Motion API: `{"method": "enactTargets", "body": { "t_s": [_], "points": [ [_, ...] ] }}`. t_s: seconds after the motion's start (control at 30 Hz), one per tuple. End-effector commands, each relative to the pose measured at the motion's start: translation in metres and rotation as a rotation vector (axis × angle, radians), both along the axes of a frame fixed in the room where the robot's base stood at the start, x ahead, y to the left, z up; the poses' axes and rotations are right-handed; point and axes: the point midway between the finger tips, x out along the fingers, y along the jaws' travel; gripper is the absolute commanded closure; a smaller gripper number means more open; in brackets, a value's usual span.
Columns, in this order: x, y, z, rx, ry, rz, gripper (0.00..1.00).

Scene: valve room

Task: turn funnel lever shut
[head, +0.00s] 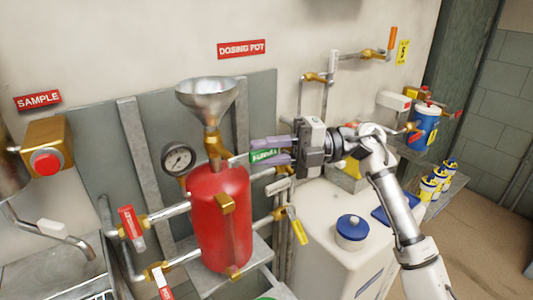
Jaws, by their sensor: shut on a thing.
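The green funnel lever (264,155) points to the right from the brass valve (213,145) under the metal funnel (206,95). The funnel stands on top of the red dosing pot (219,215). My gripper (256,150) reaches in from the right and is shut on the green lever, with a pale purple finger above and below it. The white lettering on the lever partly shows between the fingers. The lever's outer end is hidden close to the gripper body.
A pressure gauge (178,159) sits left of the valve. Red levers (132,222) are on the pot's left pipes, and a yellow lever (297,226) is at its lower right. A white tank (335,250) with a blue-lidded container (352,230) stands below my arm.

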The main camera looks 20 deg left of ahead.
Motion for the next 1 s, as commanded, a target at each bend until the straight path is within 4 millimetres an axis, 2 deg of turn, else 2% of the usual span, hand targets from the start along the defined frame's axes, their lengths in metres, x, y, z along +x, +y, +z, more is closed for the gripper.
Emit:
{"method": "enactTargets", "body": {
  "t_s": [0.33,0.37,0.5,0.83,1.0],
  "points": [
    [0.000,0.000,0.000,0.002,0.005,0.001,1.00],
    [0.000,0.000,0.000,0.001,0.005,0.001,0.75],
    [0.000,0.000,0.000,0.001,0.004,0.001,0.57],
    [0.001,-0.002,-0.001,0.001,0.003,0.000,0.57],
    [0.012,-0.021,-0.002,0.001,0.003,-0.003,0.57]
  ]
}}
